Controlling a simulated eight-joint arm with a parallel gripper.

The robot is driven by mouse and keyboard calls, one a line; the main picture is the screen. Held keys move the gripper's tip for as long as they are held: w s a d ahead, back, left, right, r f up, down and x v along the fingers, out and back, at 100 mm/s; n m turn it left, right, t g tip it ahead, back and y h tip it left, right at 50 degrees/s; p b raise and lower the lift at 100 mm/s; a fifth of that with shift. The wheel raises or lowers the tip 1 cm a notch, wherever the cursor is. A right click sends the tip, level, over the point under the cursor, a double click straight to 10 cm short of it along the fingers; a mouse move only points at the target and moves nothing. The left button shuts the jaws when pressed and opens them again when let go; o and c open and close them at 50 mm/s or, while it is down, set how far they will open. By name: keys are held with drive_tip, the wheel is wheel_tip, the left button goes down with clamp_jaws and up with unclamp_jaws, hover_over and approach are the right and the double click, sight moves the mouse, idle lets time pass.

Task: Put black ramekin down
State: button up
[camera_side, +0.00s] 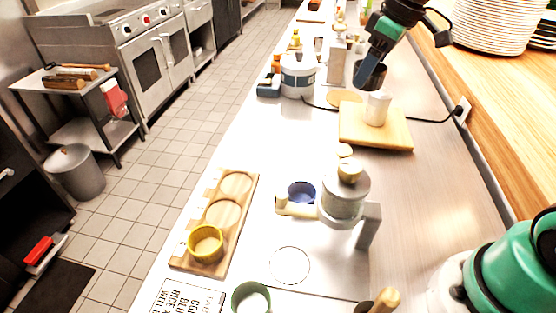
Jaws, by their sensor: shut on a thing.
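My gripper (370,64) is at the upper right, reaching down from above. It is shut on the black ramekin (372,77), a small dark round cup.
A white cup (377,108) stands on a wooden board (395,137). A rice cooker (299,80) is to the left. Nearer are a grey machine (344,197), blue ramekin (302,186), yellow ramekin (206,244) in a wooden tray (178,262), and green ramekin (250,298).

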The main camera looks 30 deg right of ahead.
drive_tip(key=shift+w+r, duration=0.25)
drive_tip(key=shift+r, duration=0.15)
drive_tip(key=w+a+r, duration=0.1)
drive_tip(key=w+r, duration=0.2)
drive_tip(key=w, duration=0.7)
hover_over(278, 133)
wheel_tip(278, 133, down, 3)
drive_tip(key=f, duration=1.3)
drive_tip(key=s+f, duration=0.1)
drive_tip(key=f, duration=0.5)
drive_tip(key=shift+d+f, duration=0.2)
drive_tip(key=shift+f, duration=0.2)
drive_tip(key=shift+f, duration=0.15)
drive_tip(key=o, duration=1.4)
